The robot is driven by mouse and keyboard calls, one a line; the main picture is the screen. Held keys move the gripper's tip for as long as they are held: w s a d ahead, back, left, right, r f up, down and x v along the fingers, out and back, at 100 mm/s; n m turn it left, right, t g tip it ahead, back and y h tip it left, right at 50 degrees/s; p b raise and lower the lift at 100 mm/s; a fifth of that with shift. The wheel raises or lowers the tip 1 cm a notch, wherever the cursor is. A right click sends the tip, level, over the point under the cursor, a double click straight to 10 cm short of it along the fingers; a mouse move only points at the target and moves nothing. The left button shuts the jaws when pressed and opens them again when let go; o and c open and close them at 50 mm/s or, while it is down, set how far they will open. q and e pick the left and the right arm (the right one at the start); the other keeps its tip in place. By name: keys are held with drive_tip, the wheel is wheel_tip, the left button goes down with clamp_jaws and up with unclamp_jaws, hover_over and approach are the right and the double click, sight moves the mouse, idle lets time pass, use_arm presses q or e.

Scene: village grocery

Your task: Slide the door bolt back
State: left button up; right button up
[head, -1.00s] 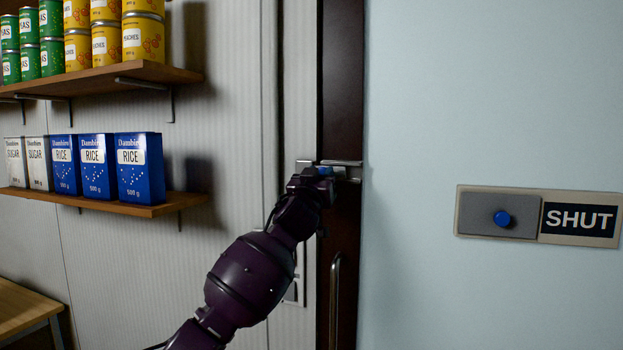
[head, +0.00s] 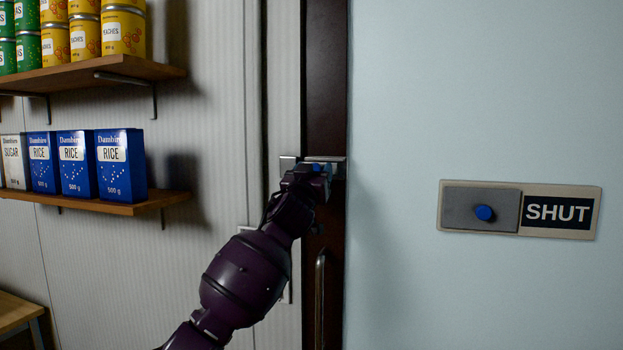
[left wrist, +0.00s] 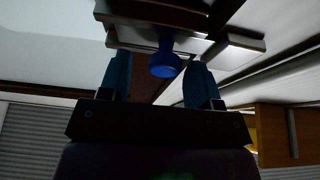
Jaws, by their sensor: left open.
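The metal door bolt (head: 333,161) lies across the dark brown door (head: 326,90) and the pale frame to its left, in the middle of the head view. Its blue knob (head: 316,168) shows just above my left gripper (head: 312,181). In the left wrist view the blue knob (left wrist: 165,65) sits between the two teal fingertips of the left gripper (left wrist: 158,72), with a visible gap on each side. The left gripper is open around it. The bolt's metal body (left wrist: 135,35) is just beyond the fingertips. Part of the bolt is hidden behind the gripper in the head view. My right gripper is out of view.
A vertical door handle (head: 319,290) is below the bolt. A sign reading SHUT (head: 557,212) with a blue button (head: 484,213) is on the light blue surface at right. Shelves (head: 120,206) with rice boxes (head: 121,165) and cans (head: 123,31) are at left.

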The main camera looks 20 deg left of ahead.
use_arm(q)
drive_tip(key=b+v, duration=0.1)
drive_tip(key=v, duration=0.9)
drive_tip(key=shift+s+f, duration=0.15)
drive_tip(key=shift+s, duration=0.15)
